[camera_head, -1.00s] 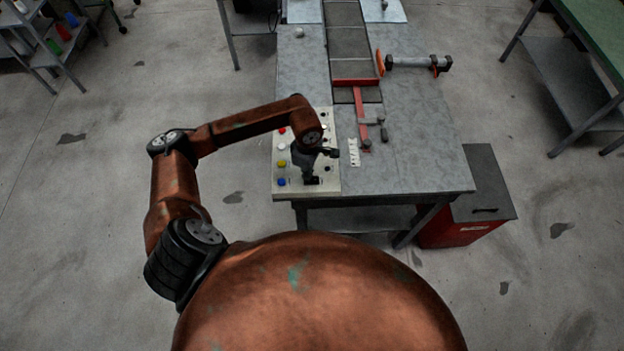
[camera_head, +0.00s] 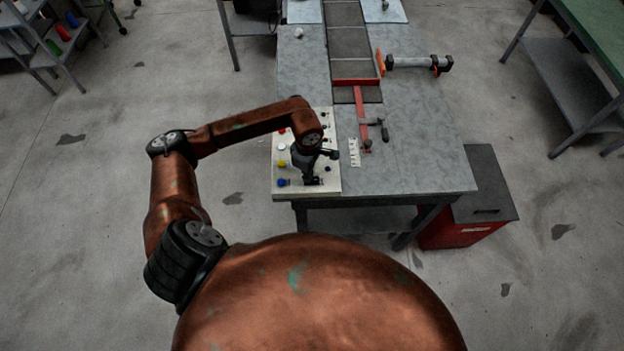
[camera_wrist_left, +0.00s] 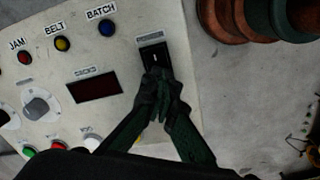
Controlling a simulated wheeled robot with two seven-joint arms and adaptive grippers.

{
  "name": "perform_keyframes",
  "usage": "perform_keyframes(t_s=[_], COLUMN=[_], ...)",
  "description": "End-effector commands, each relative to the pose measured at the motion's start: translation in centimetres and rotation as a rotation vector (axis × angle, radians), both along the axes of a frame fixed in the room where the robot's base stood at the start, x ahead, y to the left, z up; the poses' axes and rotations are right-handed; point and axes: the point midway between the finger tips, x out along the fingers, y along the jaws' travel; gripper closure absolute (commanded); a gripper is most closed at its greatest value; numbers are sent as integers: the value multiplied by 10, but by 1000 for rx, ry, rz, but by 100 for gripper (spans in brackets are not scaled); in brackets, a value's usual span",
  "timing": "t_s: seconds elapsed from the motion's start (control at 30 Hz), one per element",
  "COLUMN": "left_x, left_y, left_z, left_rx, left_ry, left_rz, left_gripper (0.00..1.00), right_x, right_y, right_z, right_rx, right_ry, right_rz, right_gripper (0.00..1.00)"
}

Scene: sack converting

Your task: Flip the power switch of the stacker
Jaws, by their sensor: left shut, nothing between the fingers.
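The control panel (camera_head: 283,190) is a pale board with coloured buttons and lamps at the near left end of the grey table. In the left wrist view the panel (camera_wrist_left: 120,55) carries a black rocker switch (camera_wrist_left: 153,56) marked with a white line, under a small label too small to read. My left gripper (camera_head: 313,179) is over the near right corner of the panel. In the wrist view my left gripper (camera_wrist_left: 157,78) is shut and empty, its fingertips at the lower part of the switch and partly hiding it. Contact cannot be told for sure. My right gripper is not in view.
The panel also has a dark display (camera_wrist_left: 96,88), a grey knob (camera_wrist_left: 38,105) and lamps labelled JAM, BELT and BATCH. A conveyor (camera_head: 348,45) with a red bar (camera_head: 361,105) runs along the table (camera_head: 425,150). A red bin (camera_head: 462,234) stands at the right.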

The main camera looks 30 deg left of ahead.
Motion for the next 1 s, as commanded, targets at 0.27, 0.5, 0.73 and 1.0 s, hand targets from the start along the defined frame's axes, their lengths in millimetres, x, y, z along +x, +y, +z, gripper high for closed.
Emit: perform_keyframes(t_s=[0.27,0.5,0.73,1.0], left_x=[-1,-1,-1,-1], left_y=[0,0,0,0], left_z=[17,36,53,69], left_rx=[1,1,1,0], left_ry=[2,1,2,3], left_rz=[-1,-2,0,-1], left_gripper=[100,100,100,100], right_x=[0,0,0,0], right_y=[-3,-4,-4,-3], right_z=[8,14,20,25], right_rx=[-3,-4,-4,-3], right_ry=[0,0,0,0], right_rz=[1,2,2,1], right_gripper=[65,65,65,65])
